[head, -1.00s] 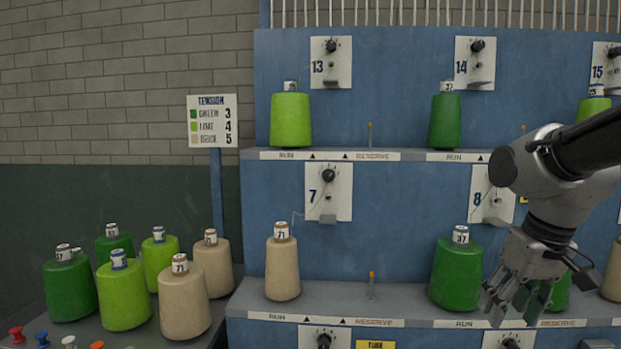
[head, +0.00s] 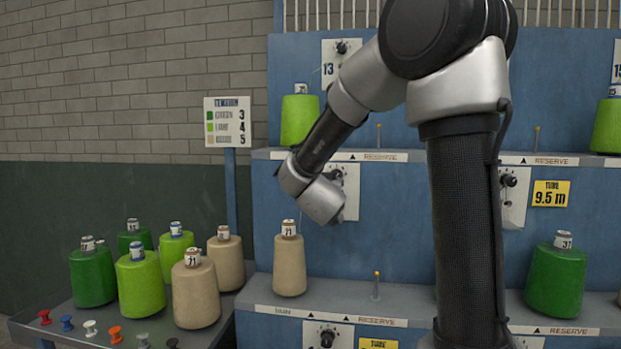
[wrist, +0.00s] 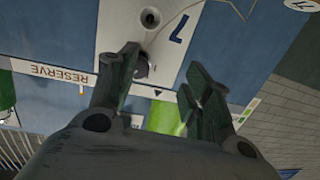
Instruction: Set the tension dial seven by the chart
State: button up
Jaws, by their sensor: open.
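The number 7 plate (head: 350,183) is on the middle row of the blue frame, partly hidden by my wrist. In the wrist view, the plate (wrist: 165,45) appears upside down. Its dark dial (wrist: 141,69) is close to my left finger in that view; I cannot tell if they touch. My gripper (wrist: 162,58) is open, with its fingers toward the plate. The dial's setting is too small to read. The chart (head: 228,122) at the left shows green 3, lime 4 and a beige swatch 5. A beige cone (head: 289,265) labelled 71 stands below the plate.
Several green, lime and beige cones stand on a grey side table (head: 60,322) at the left, with coloured pegs along its front. A ledge strip (head: 340,155) runs above the plate. A lime cone (head: 299,120) stands on that ledge. A green cone (head: 556,280) stands at the right.

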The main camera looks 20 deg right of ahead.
aim_at(335, 177)
jog(key=shift+h, duration=0.9)
jog(key=w+d, duration=0.1)
jog(key=d, duration=0.1)
jog(key=w+d+r, duration=0.1)
jog(key=w+d, duration=0.1)
jog(key=w+d+r, duration=0.1)
jog(key=w+d, duration=0.1)
jog(key=shift+w, duration=0.2)
jog(key=c, duration=1)
